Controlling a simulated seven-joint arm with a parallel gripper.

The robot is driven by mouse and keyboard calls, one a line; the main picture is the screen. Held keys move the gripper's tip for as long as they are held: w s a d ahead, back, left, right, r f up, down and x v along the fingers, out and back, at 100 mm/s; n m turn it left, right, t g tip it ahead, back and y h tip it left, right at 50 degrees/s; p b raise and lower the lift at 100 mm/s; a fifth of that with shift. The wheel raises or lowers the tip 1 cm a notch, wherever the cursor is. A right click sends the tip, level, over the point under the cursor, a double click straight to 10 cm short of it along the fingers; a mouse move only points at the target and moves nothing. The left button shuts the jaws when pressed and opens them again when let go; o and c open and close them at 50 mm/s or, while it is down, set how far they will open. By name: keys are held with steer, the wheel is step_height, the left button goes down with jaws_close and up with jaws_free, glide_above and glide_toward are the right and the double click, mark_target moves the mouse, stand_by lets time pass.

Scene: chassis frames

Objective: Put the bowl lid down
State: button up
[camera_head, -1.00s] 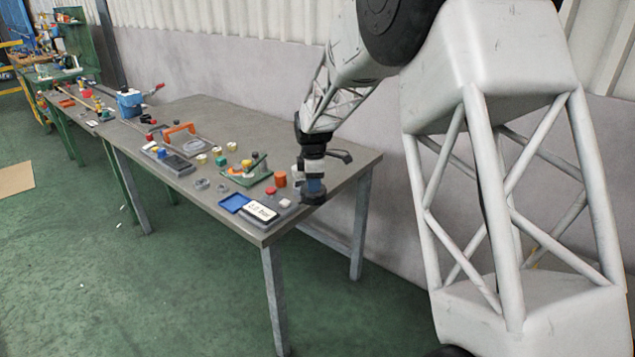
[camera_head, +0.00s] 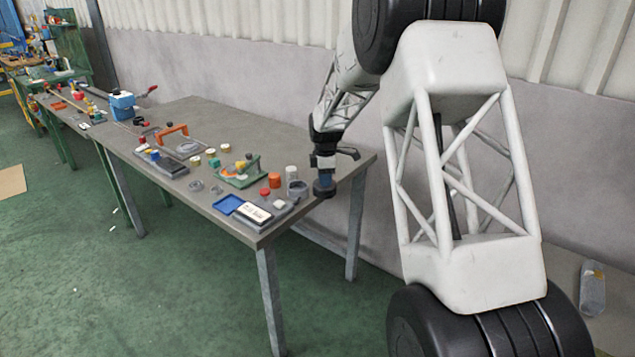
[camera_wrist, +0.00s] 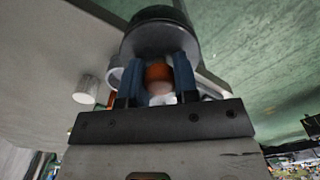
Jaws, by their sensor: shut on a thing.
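The bowl lid (camera_head: 323,192) is a dark round disc. It hangs under my gripper (camera_head: 324,180) at the right-hand edge of the table in the head view. In the wrist view the lid (camera_wrist: 160,36) is a black disc at the far end of my gripper (camera_wrist: 158,62). The two blue fingers are shut on it, though the exact contact is hard to see. An orange cylinder shows between the fingers, beyond them. I cannot tell the gap between lid and tabletop. I cannot make out a bowl for certain.
The table (camera_head: 240,115) has free room at its back. Near the lid stand a grey cylinder (camera_head: 298,188), a red-orange cylinder (camera_head: 274,180) and a green stand (camera_head: 240,179). A blue tray (camera_head: 228,204) and a white-faced device (camera_head: 253,213) lie near the front corner.

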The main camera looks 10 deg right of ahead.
steer(key=shift+w+d, duration=0.15)
steer(key=shift+w+f, duration=0.1)
steer(key=shift+w, duration=0.05)
steer(key=shift+w, duration=0.55)
steer(key=w, duration=0.5)
steer(key=w+f, duration=0.1)
steer(key=w, duration=0.8)
steer(key=shift+w+a+f, duration=0.2)
steer(key=shift+w+a, duration=0.1)
steer(key=shift+a, duration=0.05)
steer(key=shift+f, duration=1.75)
steer(key=shift+f, duration=0.2)
steer(key=o, duration=0.9)
